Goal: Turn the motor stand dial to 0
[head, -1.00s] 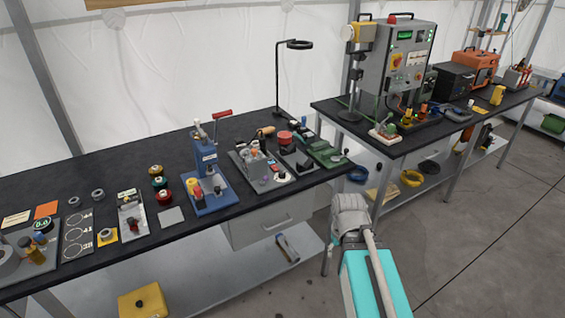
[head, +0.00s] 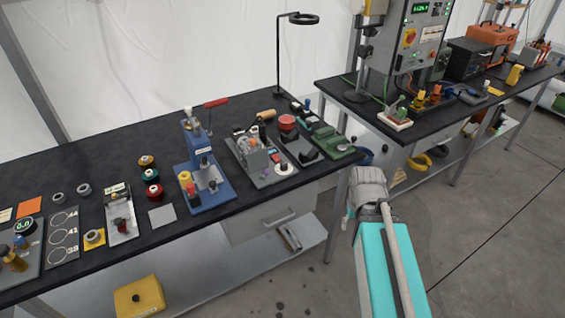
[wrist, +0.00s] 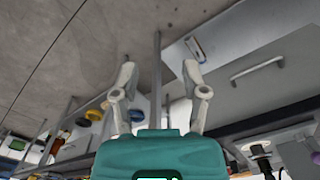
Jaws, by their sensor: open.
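The motor stand (head: 262,160) appears to be the grey plate with a small motor assembly on the near bench, right of the blue press. A white round dial with a black knob (head: 285,168) sits at its front right corner; its markings are too small to read. In the wrist view my gripper (wrist: 160,70) is open and empty, its two grey fingers spread in the air. It points toward the floor and the bench underside, apart from the dial. The fingers cannot be made out in the head view.
The blue press (head: 205,183) stands left of the stand, and a green device (head: 330,146) lies to its right. A tall ring lamp (head: 279,60) rises behind. A drawer handle (head: 279,217) juts from the bench front; it also shows in the wrist view (wrist: 257,68). The floor is open at right.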

